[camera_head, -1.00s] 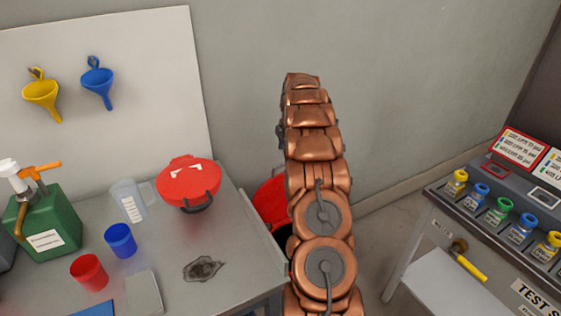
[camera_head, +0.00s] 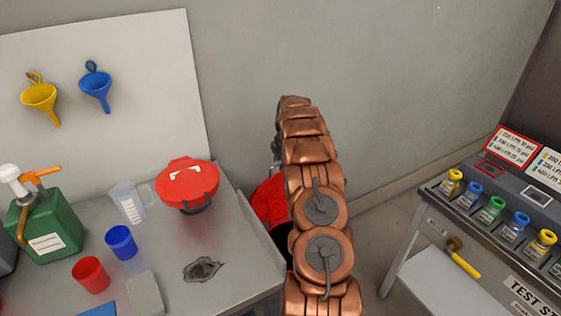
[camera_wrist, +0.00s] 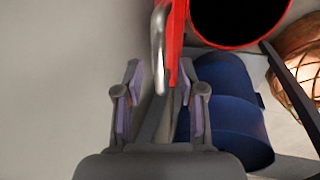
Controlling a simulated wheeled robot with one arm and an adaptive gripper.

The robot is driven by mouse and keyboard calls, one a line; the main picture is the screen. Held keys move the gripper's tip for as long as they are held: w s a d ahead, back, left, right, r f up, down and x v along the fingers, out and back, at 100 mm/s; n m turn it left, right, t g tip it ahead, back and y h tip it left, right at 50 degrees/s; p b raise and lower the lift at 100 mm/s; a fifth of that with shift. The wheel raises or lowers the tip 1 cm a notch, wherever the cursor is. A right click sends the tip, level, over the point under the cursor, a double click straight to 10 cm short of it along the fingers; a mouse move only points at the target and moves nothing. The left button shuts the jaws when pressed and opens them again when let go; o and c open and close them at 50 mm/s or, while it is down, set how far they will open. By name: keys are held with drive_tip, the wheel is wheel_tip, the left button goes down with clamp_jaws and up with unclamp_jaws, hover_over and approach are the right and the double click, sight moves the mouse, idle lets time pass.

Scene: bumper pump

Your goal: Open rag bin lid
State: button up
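A red bin, the likely rag bin (camera_head: 268,200), stands right of the bench, partly hidden by my arm in the head view. In the wrist view a round red rim (camera_wrist: 201,36) surrounds a black opening. Left of it a red panel, apparently the lid (camera_wrist: 177,30), is seen nearly edge-on, with a silver handle (camera_wrist: 158,50) on its left face. My gripper (camera_wrist: 161,103) is open, its two fingers apart. The handle's lower end is ahead of and roughly between the fingers; I cannot tell whether they touch it. My gripper is hidden in the head view.
The bench (camera_head: 235,255) at left holds a red lidded pot (camera_head: 188,180), a jug (camera_head: 128,203), cups and a green container (camera_head: 48,230). A test stand (camera_head: 440,205) is at right. A blue ribbed object (camera_wrist: 228,110) lies below the red rim.

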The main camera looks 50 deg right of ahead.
clamp_jaws()
idle(0.6)
